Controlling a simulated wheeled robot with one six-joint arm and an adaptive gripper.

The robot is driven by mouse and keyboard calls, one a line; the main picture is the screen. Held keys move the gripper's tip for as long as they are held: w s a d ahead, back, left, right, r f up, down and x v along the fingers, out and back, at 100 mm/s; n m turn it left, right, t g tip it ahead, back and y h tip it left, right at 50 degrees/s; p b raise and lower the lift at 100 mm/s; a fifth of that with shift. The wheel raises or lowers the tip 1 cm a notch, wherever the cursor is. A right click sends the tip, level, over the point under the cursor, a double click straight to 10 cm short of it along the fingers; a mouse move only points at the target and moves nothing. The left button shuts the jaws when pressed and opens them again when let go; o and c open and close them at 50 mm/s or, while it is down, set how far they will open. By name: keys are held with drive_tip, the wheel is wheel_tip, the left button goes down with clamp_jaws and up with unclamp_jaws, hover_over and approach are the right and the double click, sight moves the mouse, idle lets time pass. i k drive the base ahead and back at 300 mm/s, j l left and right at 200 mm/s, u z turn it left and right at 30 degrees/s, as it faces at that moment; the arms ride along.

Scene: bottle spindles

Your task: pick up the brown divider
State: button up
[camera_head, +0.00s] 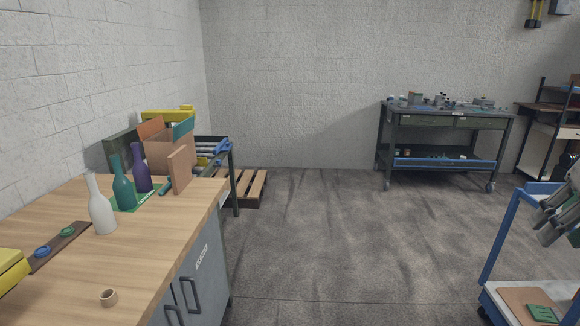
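A brown upright panel (181,170), which looks like the brown divider, stands near the far right edge of the wooden-topped workbench (150,245). It is beside a brown open box (158,150) and appears close to it; I cannot tell whether they touch. My gripper (548,228) shows at the right edge, partly cut off, far from the panel and above a blue-framed cart. Whether its fingers are open or shut is unclear, and no held object can be made out.
White (102,212), teal (124,190) and purple (141,172) bottles stand left of the panel. The blue-framed cart (500,235) is at right. The middle floor is clear.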

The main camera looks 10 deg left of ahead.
sight(179, 162)
drive_tip(key=i+u, duration=0.4)
drive_tip(key=i, duration=0.2)
drive_tip(key=i+l+u, duration=0.25)
drive_tip(key=i+u, duration=0.15)
drive_tip(key=i, duration=0.15)
drive_tip(key=i+l+u, duration=0.1)
drive_tip(key=i+u, duration=0.3)
drive_tip(key=i+l+u, duration=0.2)
drive_tip(key=i+u, duration=0.25)
drive_tip(key=l+u, duration=0.1)
drive_tip(key=u, duration=0.45)
drive_tip(key=i+l+u, duration=0.15)
drive_tip(key=l+u, duration=0.65)
drive_tip(key=l, duration=0.95)
drive_tip(key=i+l+u, duration=0.1)
drive_tip(key=l, duration=0.65)
